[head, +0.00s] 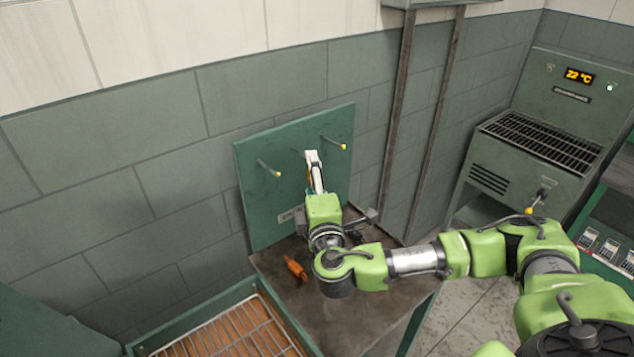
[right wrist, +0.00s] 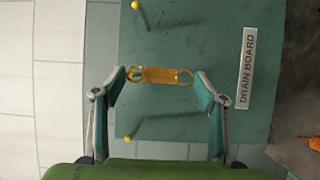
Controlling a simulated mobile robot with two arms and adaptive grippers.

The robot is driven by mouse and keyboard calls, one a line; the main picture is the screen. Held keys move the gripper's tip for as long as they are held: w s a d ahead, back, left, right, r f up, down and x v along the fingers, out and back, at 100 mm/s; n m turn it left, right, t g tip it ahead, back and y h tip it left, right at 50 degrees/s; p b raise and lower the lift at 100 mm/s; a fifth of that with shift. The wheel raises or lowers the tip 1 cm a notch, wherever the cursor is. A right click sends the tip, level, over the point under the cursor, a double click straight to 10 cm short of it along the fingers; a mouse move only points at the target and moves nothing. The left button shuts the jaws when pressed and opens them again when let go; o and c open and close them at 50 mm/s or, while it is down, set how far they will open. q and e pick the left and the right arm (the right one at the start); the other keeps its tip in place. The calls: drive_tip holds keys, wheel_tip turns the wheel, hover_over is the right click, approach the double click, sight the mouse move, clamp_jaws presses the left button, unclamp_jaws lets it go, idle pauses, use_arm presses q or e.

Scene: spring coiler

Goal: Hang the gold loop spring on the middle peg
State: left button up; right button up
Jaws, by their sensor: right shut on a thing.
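The gold loop spring (right wrist: 160,75) shows in the right wrist view, with a loop at each end. My right gripper (right wrist: 160,78) is shut on it, one finger at each end. In the head view my right gripper (head: 314,168) is in front of the green drain board, where the middle peg is mostly hidden behind it. The left peg (head: 270,168) and the right peg (head: 334,143) have yellow tips and look bare. Whether the spring touches the middle peg I cannot tell. My left gripper is out of view.
The green drain board (head: 262,210) stands on a dark table (head: 330,300) against the tiled wall. An orange item (head: 295,268) lies on the table. A green tray with a wire rack (head: 225,335) is at the front. A green oven unit (head: 530,140) stands at right.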

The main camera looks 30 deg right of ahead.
drive_tip(key=shift+w+a, duration=0.15)
drive_tip(key=shift+w, duration=0.65)
drive_tip(key=shift+w+f+b, duration=0.15)
drive_tip(key=shift+f+b, duration=0.1)
drive_tip(key=shift+b, duration=0.15)
drive_tip(key=shift+w+f+b, duration=0.1)
drive_tip(key=shift+w+b, duration=0.2)
drive_tip(key=shift+w, duration=0.1)
drive_tip(key=o, duration=1.2)
